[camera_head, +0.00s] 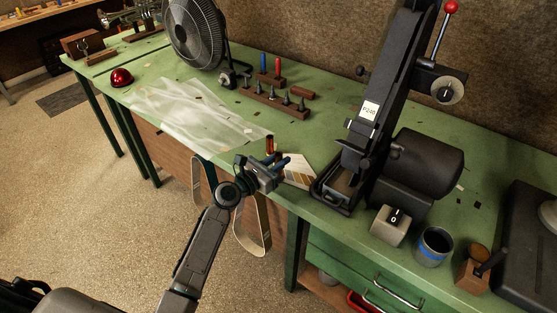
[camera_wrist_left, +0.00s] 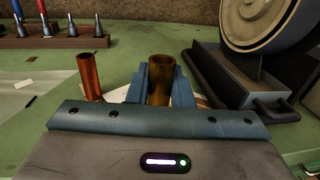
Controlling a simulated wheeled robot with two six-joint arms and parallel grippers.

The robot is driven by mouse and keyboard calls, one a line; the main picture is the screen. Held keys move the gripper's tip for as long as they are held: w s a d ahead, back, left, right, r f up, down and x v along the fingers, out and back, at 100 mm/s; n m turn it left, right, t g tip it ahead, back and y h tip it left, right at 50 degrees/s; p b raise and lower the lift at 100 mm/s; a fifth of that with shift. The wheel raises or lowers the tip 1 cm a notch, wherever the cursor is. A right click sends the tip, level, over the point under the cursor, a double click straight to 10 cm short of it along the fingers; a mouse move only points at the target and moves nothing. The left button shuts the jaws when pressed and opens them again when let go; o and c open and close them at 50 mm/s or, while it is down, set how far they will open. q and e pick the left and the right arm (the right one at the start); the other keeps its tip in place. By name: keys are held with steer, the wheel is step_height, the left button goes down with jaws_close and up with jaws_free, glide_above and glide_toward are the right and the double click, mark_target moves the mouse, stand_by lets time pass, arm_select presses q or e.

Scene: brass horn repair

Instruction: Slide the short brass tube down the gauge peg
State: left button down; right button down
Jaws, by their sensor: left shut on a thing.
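My left gripper (camera_head: 283,163) is shut on a short brass tube (camera_wrist_left: 160,78), which stands upright between the blue fingers in the left wrist view. The gripper is over the front part of the green bench, left of the belt sander. A copper-coloured tube (camera_wrist_left: 91,76) stands upright on the bench, left of the fingers and apart from them; it also shows in the head view (camera_head: 270,145). The wooden rack with a row of tapered gauge pegs (camera_head: 273,98) is farther back on the bench. Its pegs also show in the left wrist view (camera_wrist_left: 75,27). My right gripper is not in view.
The tall belt sander (camera_head: 415,165) stands just right of my left gripper. A fan (camera_head: 193,35) stands behind the clear plastic sheet (camera_head: 190,108). Red and blue handled tools (camera_head: 277,68) stand behind the rack. Sanding belts (camera_head: 257,220) hang at the bench's front edge.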

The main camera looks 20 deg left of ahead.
arm_select(q)
steer(key=shift+f+b, duration=0.9)
steer(key=shift+f, duration=0.25)
steer(key=c, duration=1.2)
jaws_free()
steer(key=shift+s+a, duration=0.1)
steer(key=shift+s, duration=0.05)
steer(key=b+v, duration=0.1)
steer(key=v, duration=0.9)
steer(key=shift+s+b, duration=0.2)
steer(key=shift+b, duration=0.15)
steer(key=shift+a, duration=0.15)
